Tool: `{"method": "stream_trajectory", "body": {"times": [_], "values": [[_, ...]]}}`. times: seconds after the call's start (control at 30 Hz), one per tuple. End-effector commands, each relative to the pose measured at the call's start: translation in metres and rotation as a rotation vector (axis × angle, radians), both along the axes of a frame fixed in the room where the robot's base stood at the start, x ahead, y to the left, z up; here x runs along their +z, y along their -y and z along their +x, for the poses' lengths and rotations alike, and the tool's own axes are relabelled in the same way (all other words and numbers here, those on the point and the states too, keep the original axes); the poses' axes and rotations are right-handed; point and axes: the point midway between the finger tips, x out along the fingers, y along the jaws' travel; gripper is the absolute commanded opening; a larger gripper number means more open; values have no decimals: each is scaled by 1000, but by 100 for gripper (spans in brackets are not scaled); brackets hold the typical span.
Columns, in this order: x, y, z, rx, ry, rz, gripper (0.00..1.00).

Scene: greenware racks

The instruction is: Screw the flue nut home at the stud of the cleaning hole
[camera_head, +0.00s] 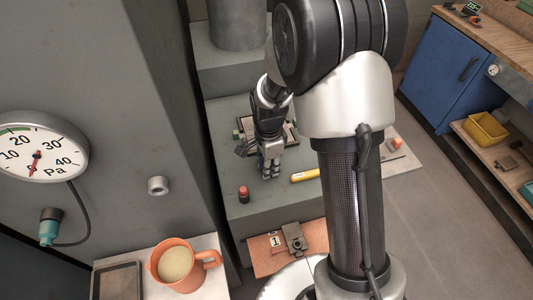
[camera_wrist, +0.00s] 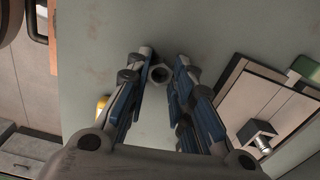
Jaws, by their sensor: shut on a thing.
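My gripper (camera_head: 268,174) is low over the grey ledge, fingers pointing down. In the wrist view its two blue-and-grey fingers (camera_wrist: 160,76) close on a small grey nut (camera_wrist: 160,73) with a dark hole. The nut is hidden by the fingers in the head view. I cannot tell whether it touches the surface below. A dark block with a short, bright threaded stud (camera_wrist: 263,144) stands on a framed pale panel (camera_wrist: 232,112), right of and apart from the nut. I cannot tell whether this is the cleaning-hole stud.
A yellow marker (camera_head: 305,175) and a red-and-black piece (camera_head: 244,194) are on the ledge near my gripper. An orange mug (camera_head: 172,265) stands in front. Open floor lies right.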

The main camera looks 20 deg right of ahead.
Motion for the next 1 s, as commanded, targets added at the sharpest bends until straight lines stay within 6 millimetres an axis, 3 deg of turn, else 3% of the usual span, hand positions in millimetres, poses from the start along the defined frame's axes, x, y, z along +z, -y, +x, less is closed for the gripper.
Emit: {"method": "stream_trajectory", "body": {"times": [0.27,0.63,1.0], "values": [[3,0,0,0,1,0,0],[50,0,0,0,1,0,0],[50,0,1,10,0,0,0]]}}
